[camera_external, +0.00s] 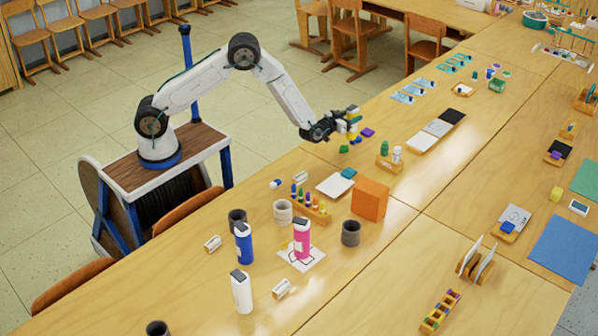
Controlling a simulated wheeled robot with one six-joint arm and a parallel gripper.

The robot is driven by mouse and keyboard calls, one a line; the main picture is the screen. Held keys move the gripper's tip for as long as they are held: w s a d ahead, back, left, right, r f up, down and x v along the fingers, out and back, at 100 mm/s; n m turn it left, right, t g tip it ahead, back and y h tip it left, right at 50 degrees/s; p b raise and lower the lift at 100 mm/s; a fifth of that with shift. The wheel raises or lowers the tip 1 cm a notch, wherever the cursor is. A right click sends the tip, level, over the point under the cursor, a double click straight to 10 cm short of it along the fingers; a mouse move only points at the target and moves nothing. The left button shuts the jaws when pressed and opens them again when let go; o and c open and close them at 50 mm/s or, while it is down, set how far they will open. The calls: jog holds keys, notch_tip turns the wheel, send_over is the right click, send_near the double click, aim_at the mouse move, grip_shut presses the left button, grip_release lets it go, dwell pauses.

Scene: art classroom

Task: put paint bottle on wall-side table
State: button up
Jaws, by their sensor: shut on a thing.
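My gripper (347,123) is at the end of the outstretched arm, above the near edge of the long wooden table (400,222). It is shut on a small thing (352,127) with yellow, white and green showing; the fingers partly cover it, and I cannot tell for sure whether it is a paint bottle. On the table at the front stand a blue bottle (244,246), a pink bottle (302,240) and a white bottle (241,294), all upright. I cannot tell which table is the wall-side one, as no wall shows beside these tables.
Grey cups (351,233) stand further forward. Chairs (350,38) line the far table.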

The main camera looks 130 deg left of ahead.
jog(key=w+a+f, duration=0.4)
jog(key=w+a, duration=0.5)
jog(key=shift+w+f, duration=0.3)
jog(key=shift+w, duration=0.1)
jog(key=shift+f, duration=0.15)
jog(key=o, duration=1.3)
jog(key=shift+c, duration=0.2)
